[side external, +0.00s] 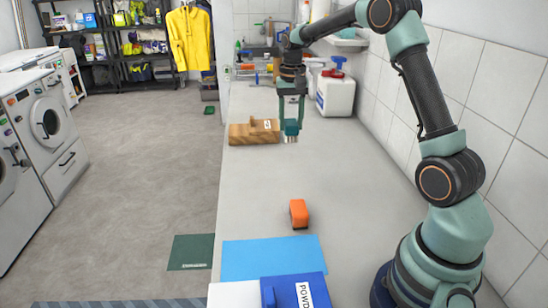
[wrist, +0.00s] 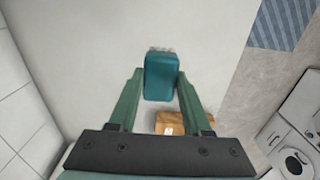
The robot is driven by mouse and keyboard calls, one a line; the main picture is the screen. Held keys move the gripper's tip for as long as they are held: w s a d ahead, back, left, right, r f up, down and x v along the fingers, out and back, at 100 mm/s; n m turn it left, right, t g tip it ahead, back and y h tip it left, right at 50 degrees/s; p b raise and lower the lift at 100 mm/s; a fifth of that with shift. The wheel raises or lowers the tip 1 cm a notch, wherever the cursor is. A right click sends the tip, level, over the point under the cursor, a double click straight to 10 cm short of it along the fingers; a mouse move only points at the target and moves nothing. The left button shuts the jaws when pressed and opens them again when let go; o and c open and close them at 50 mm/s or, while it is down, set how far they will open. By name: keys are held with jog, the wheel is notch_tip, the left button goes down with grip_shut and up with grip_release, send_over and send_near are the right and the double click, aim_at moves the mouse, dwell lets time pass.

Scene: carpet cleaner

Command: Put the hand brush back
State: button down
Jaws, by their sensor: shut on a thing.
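The hand brush (side external: 291,128) has a teal body with pale bristles along its lower edge. My gripper (side external: 291,117) is shut on it and holds it above the grey counter. In the wrist view the brush (wrist: 161,78) sits between the two green fingers of my gripper (wrist: 158,72), and a bit of bristle shows past its far edge. A wooden block (side external: 254,132) with a raised piece and a small label is on the counter, just left of the brush. It also shows in the wrist view (wrist: 187,123), partly hidden by my gripper.
A white jug (side external: 336,95) stands by the tiled wall behind my gripper, with bottles and tools further back. An orange object (side external: 299,214) and a blue mat (side external: 270,258) lie nearer, with a blue powder box (side external: 290,291) in front. The middle counter is clear.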

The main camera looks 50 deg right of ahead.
jog(key=shift+f, duration=6.7)
jog(key=shift+f, duration=0.25)
jog(key=shift+c, duration=1.3)
grip_release()
notch_tip(320, 180, up, 12)
jog(key=shift+r, duration=0.1)
jog(key=s+a+r+n+t, duration=0.1)
jog(key=s+a+r+n, duration=0.1)
jog(key=a+r, duration=0.35)
jog(key=s+a+r+n+t, duration=0.2)
jog(key=s+a+n, duration=0.1)
jog(key=s+a, duration=0.3)
jog(key=s+a+r+n+t, duration=0.2)
jog(key=s+a+n, duration=0.2)
jog(key=s+a, duration=0.3)
jog(key=shift+s+a+r+t, duration=0.3)
jog(key=shift+s+r, duration=0.05)
jog(key=shift+s, duration=0.5)
